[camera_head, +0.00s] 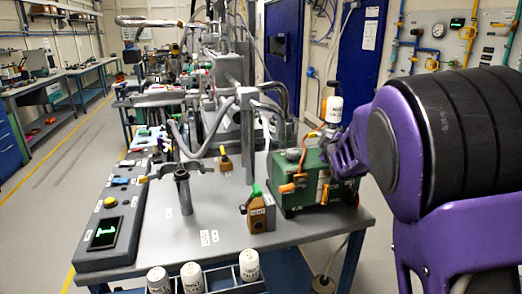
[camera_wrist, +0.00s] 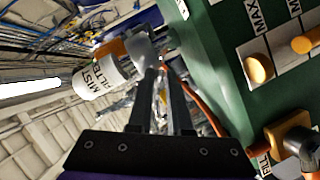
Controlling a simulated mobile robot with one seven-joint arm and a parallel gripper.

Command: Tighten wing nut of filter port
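The green pump box (camera_head: 305,185) stands at the right end of the grey bench. Above its back right edge is the white filter canister (camera_head: 334,110), which shows sideways in the wrist view (camera_wrist: 95,82) with a "MIST" label and an orange collar (camera_wrist: 110,52). A grey rounded piece (camera_wrist: 139,47), possibly the wing nut, sits beside the collar at the fingertips. My gripper (camera_wrist: 161,72) reaches in close to it, with a narrow gap between the fingers. In the head view my purple gripper (camera_head: 335,155) is beside the box. Whether the fingers grip the piece is unclear.
The box carries orange knobs and an orange cable (camera_wrist: 207,108). A brown valve block with a green top (camera_head: 257,208) stands left of it. White bottles (camera_head: 192,277) fill a front rack. Pipes and posts crowd the bench behind.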

